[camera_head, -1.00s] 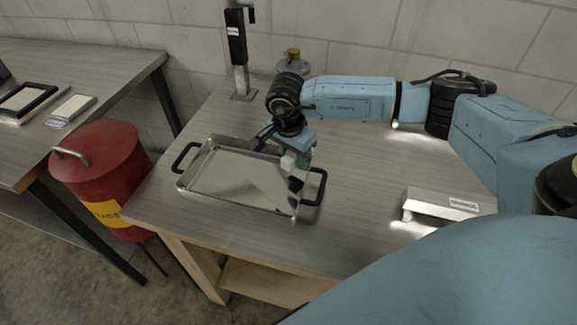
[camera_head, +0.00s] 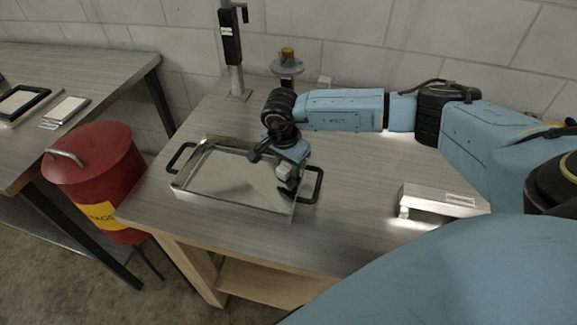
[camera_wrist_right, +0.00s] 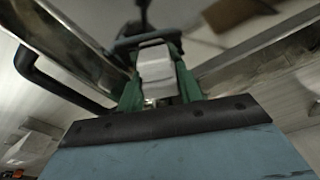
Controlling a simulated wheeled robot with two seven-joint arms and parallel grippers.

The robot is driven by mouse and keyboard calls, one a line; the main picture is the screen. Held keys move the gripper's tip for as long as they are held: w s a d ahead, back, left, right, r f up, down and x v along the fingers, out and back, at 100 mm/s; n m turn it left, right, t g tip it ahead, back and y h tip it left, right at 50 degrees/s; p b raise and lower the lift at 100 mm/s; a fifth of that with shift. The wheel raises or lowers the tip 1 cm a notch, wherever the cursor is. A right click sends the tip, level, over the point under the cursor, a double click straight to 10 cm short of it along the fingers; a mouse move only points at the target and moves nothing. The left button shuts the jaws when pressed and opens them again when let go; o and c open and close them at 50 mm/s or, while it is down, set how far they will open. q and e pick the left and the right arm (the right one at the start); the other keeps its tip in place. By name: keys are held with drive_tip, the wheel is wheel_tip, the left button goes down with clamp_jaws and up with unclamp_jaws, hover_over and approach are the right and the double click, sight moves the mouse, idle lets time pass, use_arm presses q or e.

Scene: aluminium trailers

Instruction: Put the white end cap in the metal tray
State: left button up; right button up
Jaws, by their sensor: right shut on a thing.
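The metal tray (camera_head: 205,187) is shallow and shiny, with black handles at its two ends, and lies on the workbench. My right gripper (camera_head: 285,181) is over the right part of the tray, pointing down. It is shut on the white end cap (camera_head: 283,171), which also shows between the green fingers in the right wrist view (camera_wrist_right: 156,70). Whether the cap touches the tray floor I cannot tell. My left gripper is not in view.
A silver metal block (camera_head: 440,201) lies on the bench to the right of the tray. A black post (camera_head: 231,50) and a device with a brass-coloured top (camera_head: 287,64) stand at the back. A red bin (camera_head: 95,170) stands on the floor at the left. The bench between tray and block is clear.

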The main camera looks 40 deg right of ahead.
sight(284, 168)
drive_tip(key=o, duration=0.6)
drive_tip(key=shift+s+f, duration=0.35)
drive_tip(key=shift+f, duration=0.25)
drive_tip(key=shift+o, duration=0.8)
drive_tip(key=shift+w+a, duration=0.1)
drive_tip(key=shift+r+p, duration=0.4)
drive_tip(key=shift+p, duration=0.1)
wheel_tip(284, 168, up, 13)
drive_tip(key=a, duration=0.1)
drive_tip(key=shift+a+f, duration=0.15)
drive_tip(key=shift+f, duration=0.05)
